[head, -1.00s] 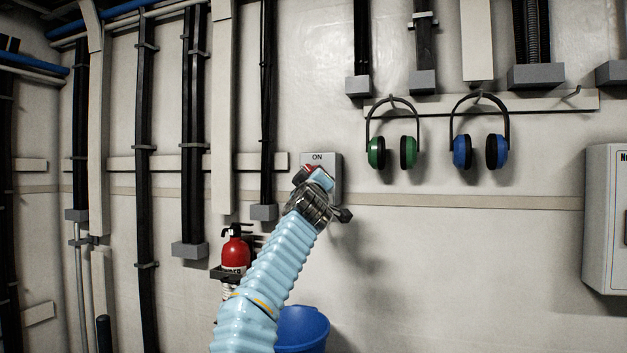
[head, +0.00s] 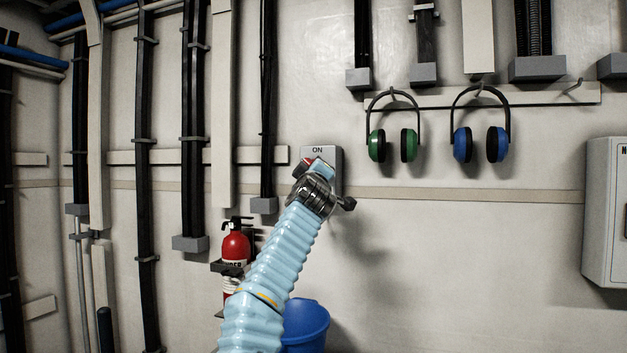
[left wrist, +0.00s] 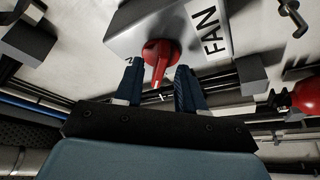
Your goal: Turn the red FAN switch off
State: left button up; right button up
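The grey switch box (head: 336,160) is on the wall, with "ON" readable at its top. Its red FAN switch (head: 308,161) is partly hidden by my left gripper (head: 312,171). In the left wrist view the box (left wrist: 130,31) shows the word "FAN" beside the red switch handle (left wrist: 160,52). The handle's narrow end reaches down between the two dark fingertips of my left gripper (left wrist: 160,82). The fingers are apart, one on each side of the handle, with gaps showing. My right gripper is out of view.
A fire extinguisher (head: 236,246) hangs on the wall left of my arm, and a blue bucket (head: 306,327) is behind it. Green earmuffs (head: 393,145) and blue earmuffs (head: 480,145) hang to the right. A white cabinet (head: 605,215) is at far right. The wall below the earmuffs is bare.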

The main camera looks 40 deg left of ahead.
pick_arm(q)
jog(key=b+v, duration=0.7)
jog(key=v, duration=0.6)
jog(key=shift+d+b, duration=0.15)
jog(key=shift+b, duration=0.25)
jog(key=shift+s+f, duration=0.1)
jog(key=shift+s, duration=0.05)
